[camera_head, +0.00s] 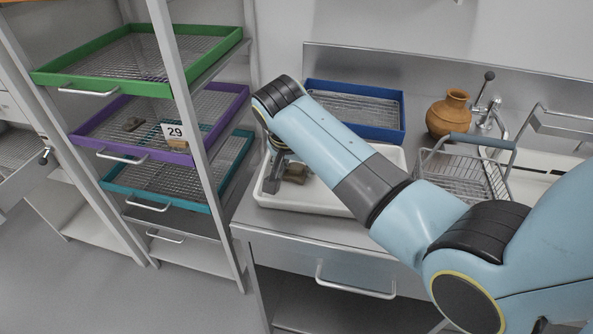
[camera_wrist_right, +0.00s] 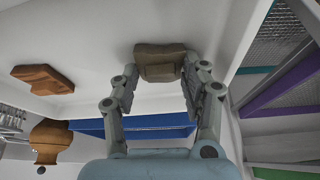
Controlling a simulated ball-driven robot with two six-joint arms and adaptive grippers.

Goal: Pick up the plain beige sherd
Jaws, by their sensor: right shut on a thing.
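The plain beige-brown sherd (camera_wrist_right: 160,62) is between the fingertips of my right gripper (camera_wrist_right: 161,72) in the right wrist view, and the gripper is shut on it. In the head view a dull brown sherd (camera_head: 296,172) shows at the white tray (camera_head: 325,205), beside my right gripper (camera_head: 277,165), which is partly hidden by my own arm. I cannot tell there whether it touches the tray. My left gripper is not in view.
An orange-brown sherd (camera_wrist_right: 43,78) lies apart in the wrist view. A blue mesh tray (camera_head: 358,108), a clay jar (camera_head: 448,114) and a wire basket (camera_head: 465,178) stand behind. The rack at left holds green (camera_head: 135,93), purple (camera_head: 185,158) and teal (camera_head: 180,207) trays.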

